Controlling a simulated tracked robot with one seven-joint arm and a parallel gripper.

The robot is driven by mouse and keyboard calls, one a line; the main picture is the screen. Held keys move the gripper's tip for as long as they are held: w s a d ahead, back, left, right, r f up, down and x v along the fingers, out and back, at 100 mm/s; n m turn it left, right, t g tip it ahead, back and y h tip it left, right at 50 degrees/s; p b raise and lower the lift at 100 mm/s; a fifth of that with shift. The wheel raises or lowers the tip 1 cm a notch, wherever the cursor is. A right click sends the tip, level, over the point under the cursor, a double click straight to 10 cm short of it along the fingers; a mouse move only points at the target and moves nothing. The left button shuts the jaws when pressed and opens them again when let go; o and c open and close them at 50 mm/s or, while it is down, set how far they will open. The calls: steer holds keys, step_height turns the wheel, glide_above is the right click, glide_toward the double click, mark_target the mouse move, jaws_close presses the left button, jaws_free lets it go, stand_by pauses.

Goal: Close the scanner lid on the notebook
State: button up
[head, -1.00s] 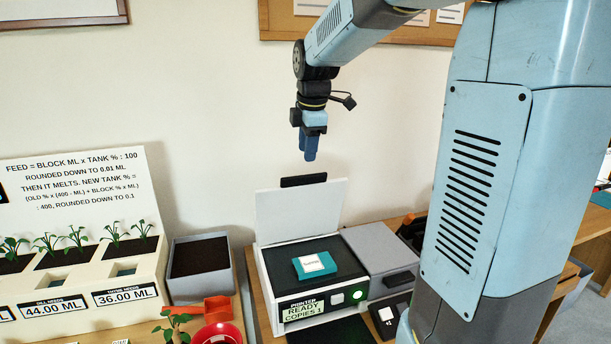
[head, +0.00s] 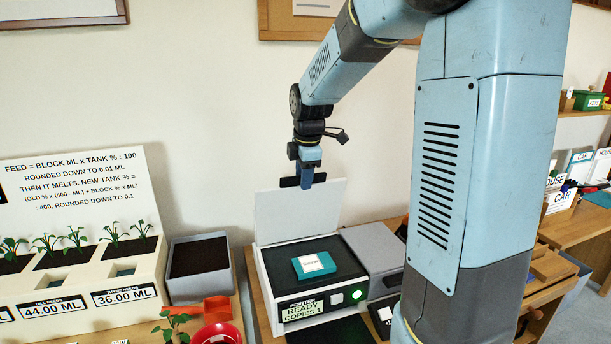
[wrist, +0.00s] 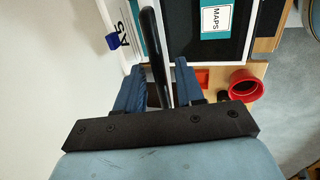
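The scanner (head: 262,275) stands on the desk with its white lid (head: 300,213) raised nearly upright. A black handle (head: 290,183) runs along the lid's top edge. A teal notebook (head: 337,273) with a white label lies on the dark scanner bed; it also shows in the wrist view (wrist: 206,40), where the label reads MAPS. My gripper (head: 306,186) points down at the lid's top edge. In the wrist view my gripper (wrist: 158,68) is open, with the handle (wrist: 155,60) between its two blue fingers. Gaps show on both sides, so it is not clamped.
A grey planter box (head: 200,268) stands left of the scanner. A red pot (head: 217,333) and an orange scoop (head: 205,308) are at the front left. A grey unit (head: 371,246) adjoins the scanner's right side. The wall is close behind the lid.

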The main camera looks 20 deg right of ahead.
jaws_close()
steer(key=shift+d, duration=0.1)
stand_by(0.3)
